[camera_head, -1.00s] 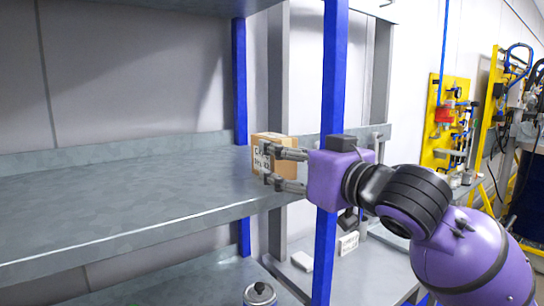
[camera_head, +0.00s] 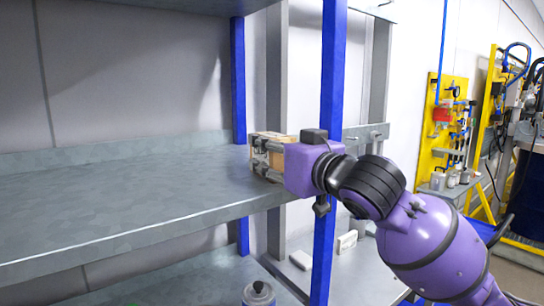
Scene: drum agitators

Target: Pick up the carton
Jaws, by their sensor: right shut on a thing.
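The carton (camera_head: 273,139) is a small brown cardboard box with a pale label at the right end of the grey metal shelf (camera_head: 120,205). My right gripper (camera_head: 267,158) reaches in from the right, and its fingers are shut on the carton. The purple gripper body and fingers hide much of the carton's front. I cannot tell whether the carton still touches the shelf. My left gripper is out of view.
A can (camera_head: 259,294) and a white block (camera_head: 301,260) are on lower surfaces. A yellow tool panel (camera_head: 450,120) stands at the far right. The shelf's left part is clear.

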